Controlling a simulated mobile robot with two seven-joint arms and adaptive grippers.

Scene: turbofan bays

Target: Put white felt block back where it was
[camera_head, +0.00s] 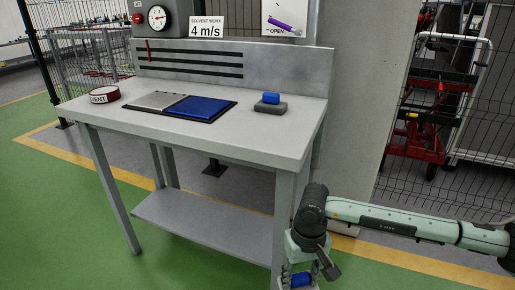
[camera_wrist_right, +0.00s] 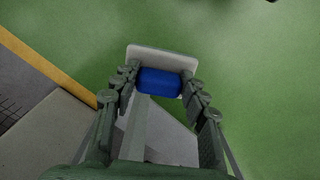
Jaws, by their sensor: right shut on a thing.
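The white felt block (camera_wrist_right: 163,55) is a pale slab with a blue grip on top. My right gripper (camera_wrist_right: 160,84) is shut on its blue grip, with fingers on both sides. In the head view my right gripper (camera_head: 300,277) is low at the bottom edge, in front of the table's right end and below the tabletop. The blue grip shows between its fingers there, and the block is partly cut off by the picture's edge. My left gripper is not in view.
A lower shelf (camera_head: 200,222) is bare. Green floor lies in front.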

